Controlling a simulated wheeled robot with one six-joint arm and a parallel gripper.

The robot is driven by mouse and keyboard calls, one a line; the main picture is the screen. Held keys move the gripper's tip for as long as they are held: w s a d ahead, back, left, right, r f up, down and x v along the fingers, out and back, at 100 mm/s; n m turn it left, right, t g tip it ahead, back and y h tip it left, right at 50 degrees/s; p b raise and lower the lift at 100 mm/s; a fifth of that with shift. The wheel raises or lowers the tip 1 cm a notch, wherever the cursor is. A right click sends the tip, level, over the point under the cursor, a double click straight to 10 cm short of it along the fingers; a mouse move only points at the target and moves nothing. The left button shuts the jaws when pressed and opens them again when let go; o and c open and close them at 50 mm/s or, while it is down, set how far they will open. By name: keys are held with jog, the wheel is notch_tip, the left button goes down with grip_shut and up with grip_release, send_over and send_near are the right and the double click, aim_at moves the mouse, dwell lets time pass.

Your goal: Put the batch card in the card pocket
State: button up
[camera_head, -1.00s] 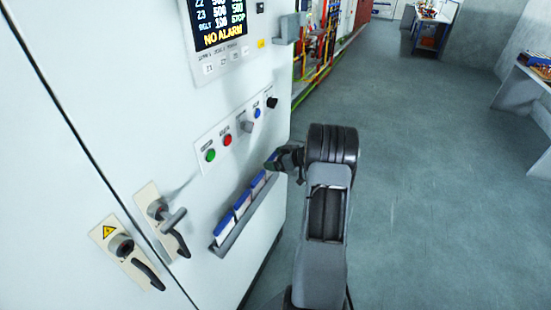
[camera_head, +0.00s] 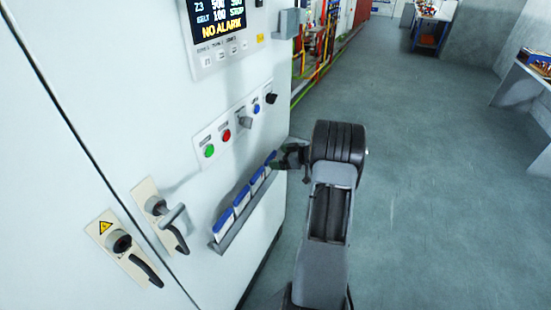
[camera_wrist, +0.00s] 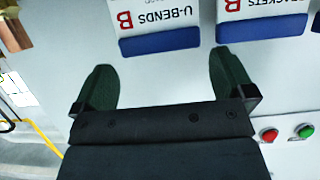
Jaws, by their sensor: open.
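Several white batch cards with blue top edges stand in a slanted grey rack (camera_head: 226,243) on the cabinet front. In the wrist view the U-BENDS card (camera_wrist: 160,18) appears upside down, with a BRACKETS card (camera_wrist: 262,10) to its right. My gripper (camera_head: 280,160) is at the far upper end of the rack in the head view. In the wrist view my gripper (camera_wrist: 161,62) is open and empty; its two dark green fingers lie on either side of the U-BENDS card's blue edge. A small grey holder (camera_head: 288,24), perhaps the card pocket, is on the cabinet beside the display; its inside is not clear.
A button panel (camera_head: 236,122) with green, red and blue buttons and a black knob is above the rack. Two door handles (camera_head: 168,222) stick out at the lower left. A display (camera_head: 222,30) is higher up. The floor (camera_head: 430,180) to the right is clear.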

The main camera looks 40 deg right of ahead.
jog(key=b+v, duration=0.1)
jog(key=v, duration=1)
jog(key=shift+b, duration=0.3)
jog(key=s+d+f+m+g+h, duration=0.15)
jog(key=d+m+h, duration=0.35)
jog(key=d+h, duration=0.55)
jog(key=s+a+r+g+y, duration=0.1)
jog(key=s+a, duration=0.3)
jog(key=a, duration=1)
jog(key=s+a+r+g+y, duration=0.2)
jog(key=s+a+r, duration=0.2)
jog(key=a, duration=1.1)
jog(key=s+a+r+g+y, duration=0.1)
jog(key=s+a+r+g, duration=0.1)
jog(key=a, duration=1.2)
jog(key=shift+s+a+r+m, duration=0.3)
jog(key=shift+s+r, duration=0.4)
jog(key=shift+s, duration=0.45)
